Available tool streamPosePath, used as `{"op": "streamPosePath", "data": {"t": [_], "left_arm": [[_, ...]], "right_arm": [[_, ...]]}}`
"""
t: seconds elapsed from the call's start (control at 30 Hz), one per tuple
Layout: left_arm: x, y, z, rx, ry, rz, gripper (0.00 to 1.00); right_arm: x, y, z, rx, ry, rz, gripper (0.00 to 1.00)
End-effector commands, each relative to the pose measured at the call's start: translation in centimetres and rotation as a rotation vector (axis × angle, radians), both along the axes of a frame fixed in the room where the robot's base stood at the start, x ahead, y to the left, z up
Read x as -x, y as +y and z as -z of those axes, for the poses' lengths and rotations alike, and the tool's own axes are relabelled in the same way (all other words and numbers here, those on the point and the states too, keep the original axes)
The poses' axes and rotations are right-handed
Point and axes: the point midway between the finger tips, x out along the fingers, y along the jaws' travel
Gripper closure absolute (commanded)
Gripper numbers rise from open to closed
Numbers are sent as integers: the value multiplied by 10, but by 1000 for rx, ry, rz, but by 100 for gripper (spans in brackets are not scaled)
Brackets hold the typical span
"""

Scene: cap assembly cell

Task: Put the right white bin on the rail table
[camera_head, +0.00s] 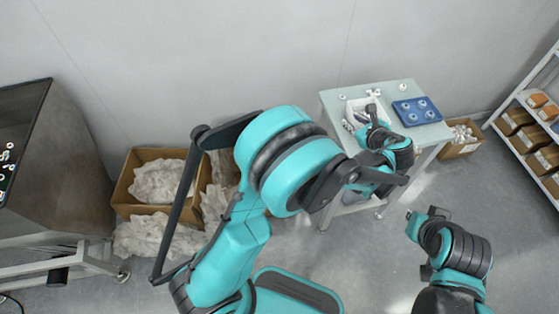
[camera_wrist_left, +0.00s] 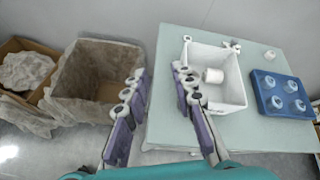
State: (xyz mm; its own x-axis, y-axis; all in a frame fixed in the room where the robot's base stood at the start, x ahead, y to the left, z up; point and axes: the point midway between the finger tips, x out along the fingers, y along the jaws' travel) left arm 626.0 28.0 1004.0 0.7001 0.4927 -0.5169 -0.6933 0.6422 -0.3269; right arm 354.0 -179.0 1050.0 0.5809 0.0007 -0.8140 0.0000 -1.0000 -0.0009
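A white bin (camera_head: 350,117) stands on a pale-topped table (camera_head: 400,88), partly hidden behind my left gripper (camera_head: 371,112). In the left wrist view the bin (camera_wrist_left: 238,88) is open-topped, with a white cylindrical piece (camera_wrist_left: 213,75) inside. My left gripper (camera_wrist_left: 160,72) is open. Its right finger overlaps the bin's left wall in the picture, and its left finger is outside the bin; I cannot tell whether either touches it. My right arm's end (camera_head: 425,222) is low at the right, away from the table; its fingers do not show clearly.
A blue tray (camera_head: 416,111) with several round white-blue pieces lies right of the bin. Cardboard boxes (camera_head: 126,190) with plastic wrap stand on the floor left of the table. A shelf (camera_head: 520,110) stands far right, a dark-topped metal unit (camera_head: 65,150) far left.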

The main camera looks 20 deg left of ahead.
Motion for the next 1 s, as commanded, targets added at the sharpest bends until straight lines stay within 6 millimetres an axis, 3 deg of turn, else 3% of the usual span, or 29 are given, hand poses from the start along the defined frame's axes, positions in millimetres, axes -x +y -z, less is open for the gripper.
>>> {"op": "streamPosePath", "data": {"t": [0.03,0.2,0.5,0.8,1.0], "left_arm": [[10,21,-12,93,-14,-58,74],[48,69,-36,421,-73,-268,74],[140,129,-58,981,-208,-704,74],[232,151,-55,1502,-368,-1187,74],[265,151,-48,1720,-440,-1411,74]], "right_arm": [[0,0,0,0,0,0,100],[0,0,0,0,0,0,100],[0,0,0,0,0,0,100],[0,0,0,0,0,0,100],[0,0,0,0,0,0,100]]}}
